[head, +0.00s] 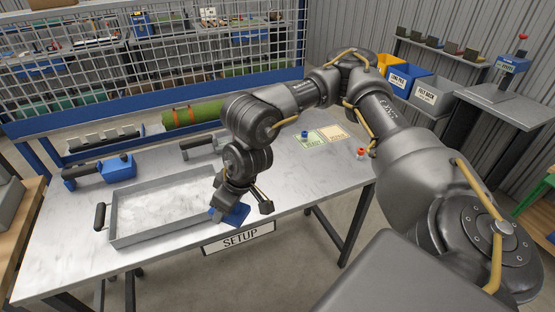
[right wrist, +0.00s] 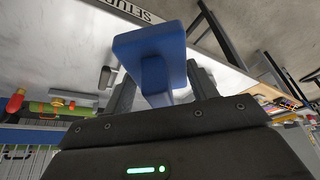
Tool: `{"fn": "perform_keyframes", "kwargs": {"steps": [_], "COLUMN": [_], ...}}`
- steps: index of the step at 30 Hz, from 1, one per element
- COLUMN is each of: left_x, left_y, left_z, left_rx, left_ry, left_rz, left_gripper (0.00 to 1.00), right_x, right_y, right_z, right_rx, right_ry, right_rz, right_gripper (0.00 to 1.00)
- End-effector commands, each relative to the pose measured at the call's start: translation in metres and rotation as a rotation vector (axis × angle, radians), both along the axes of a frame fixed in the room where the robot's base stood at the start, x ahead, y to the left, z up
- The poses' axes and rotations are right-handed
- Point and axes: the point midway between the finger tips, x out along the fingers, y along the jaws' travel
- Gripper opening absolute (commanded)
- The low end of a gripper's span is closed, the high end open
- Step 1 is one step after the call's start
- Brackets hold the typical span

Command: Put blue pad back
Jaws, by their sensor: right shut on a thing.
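The blue pad (head: 235,214) is at the right front corner of the grey tray, near the table's front edge. My right gripper (head: 243,198) is shut on it. In the right wrist view the blue pad (right wrist: 150,42) is a flat block with a narrower blue stem between my two fingers (right wrist: 160,85). I cannot tell whether the pad touches the table or tray. The grey tray (head: 117,241) has a whitish, patchy floor and a black side handle. My left gripper is not in view.
A blue tool with a black grip (head: 100,170) lies behind the tray. A grey tool (head: 198,147) and a green roll (head: 193,114) are farther back. Cards with a blue knob (head: 305,134) and a red knob (head: 361,152) lie right. The table between tray and cards looks clear.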

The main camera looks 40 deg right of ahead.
Motion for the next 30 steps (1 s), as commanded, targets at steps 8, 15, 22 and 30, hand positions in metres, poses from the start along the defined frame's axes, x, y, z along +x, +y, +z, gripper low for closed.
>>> {"fn": "perform_keyframes", "kwargs": {"steps": [8,15,22,30], "left_x": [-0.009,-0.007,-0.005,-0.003], "left_y": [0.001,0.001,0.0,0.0], "left_z": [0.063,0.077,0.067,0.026], "left_rx": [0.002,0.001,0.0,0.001], "left_ry": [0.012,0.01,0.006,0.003], "left_rz": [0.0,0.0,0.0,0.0], "left_gripper": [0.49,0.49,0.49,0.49], "right_x": [0.053,0.059,0.065,0.098], "right_y": [-0.071,-0.111,-0.123,-0.178], "right_z": [-0.005,-0.022,-0.034,-0.068], "right_rx": [-0.002,0.0,0.002,0.002], "right_ry": [0.008,0.001,-0.001,0.001], "right_rz": [-0.515,-0.724,-0.741,-0.744], "right_gripper": [0.36,0.36,0.36,0.36]}}
